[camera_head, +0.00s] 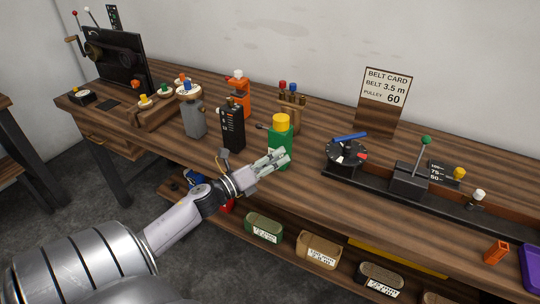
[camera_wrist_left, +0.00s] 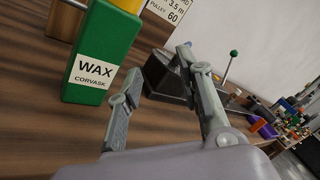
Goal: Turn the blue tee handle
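The blue tee handle (camera_head: 350,137) is a short blue bar on top of a round black dial (camera_head: 345,154) with pale marks and a red piece at its right side. It stands on the bench right of centre in the head view. In the wrist view the handle is mostly hidden behind a finger. My left gripper (camera_head: 284,158) is over the bench's front part, left of the dial and apart from it. It also shows in the wrist view (camera_wrist_left: 159,60), with its two fingers spread and nothing between them. My right gripper is not in view.
A green WAX bottle (camera_head: 280,146) with a yellow cap stands close beside my left gripper, also in the wrist view (camera_wrist_left: 99,52). A black lever box with a green knob (camera_head: 426,141) stands right of the dial. The belt card (camera_head: 385,87) stands behind. Bare wood lies before the dial.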

